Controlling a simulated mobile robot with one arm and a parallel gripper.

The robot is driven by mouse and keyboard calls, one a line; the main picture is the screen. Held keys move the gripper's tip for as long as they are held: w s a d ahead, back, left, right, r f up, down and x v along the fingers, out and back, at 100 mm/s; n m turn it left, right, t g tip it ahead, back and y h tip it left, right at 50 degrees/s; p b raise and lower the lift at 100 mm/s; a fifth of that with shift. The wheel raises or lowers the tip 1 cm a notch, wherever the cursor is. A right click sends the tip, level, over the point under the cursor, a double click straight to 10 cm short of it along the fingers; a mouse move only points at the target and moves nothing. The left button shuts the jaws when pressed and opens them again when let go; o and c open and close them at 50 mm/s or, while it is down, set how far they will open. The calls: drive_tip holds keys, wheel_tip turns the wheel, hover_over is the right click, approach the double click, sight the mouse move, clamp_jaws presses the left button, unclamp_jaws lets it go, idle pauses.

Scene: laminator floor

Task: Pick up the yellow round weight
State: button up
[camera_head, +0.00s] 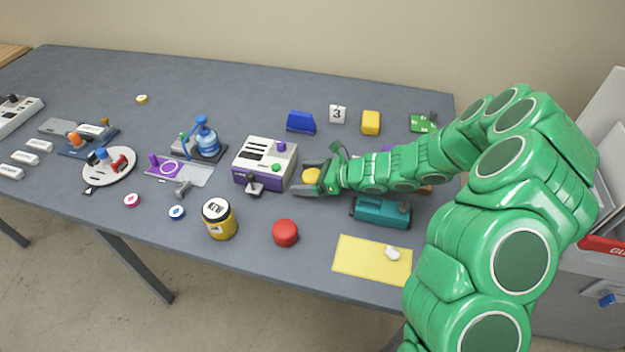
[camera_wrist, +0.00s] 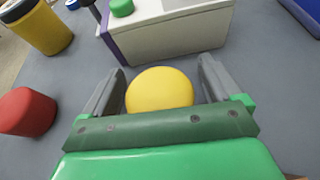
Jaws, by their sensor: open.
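The yellow round weight (camera_wrist: 160,89) stands on the grey table between the two fingers of my gripper (camera_wrist: 158,85) in the wrist view. The fingers are apart, with a narrow gap on each side of the weight. Its near side is hidden behind the green palm of my gripper. In the head view my gripper (camera_head: 312,180) is low over the table, and part of the yellow weight (camera_head: 312,175) shows between the fingers.
A white and purple machine (camera_head: 264,163) stands just beyond my fingertips. A teal machine (camera_head: 381,211) stands beside my wrist.

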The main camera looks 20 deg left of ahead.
drive_tip(key=c, duration=1.3)
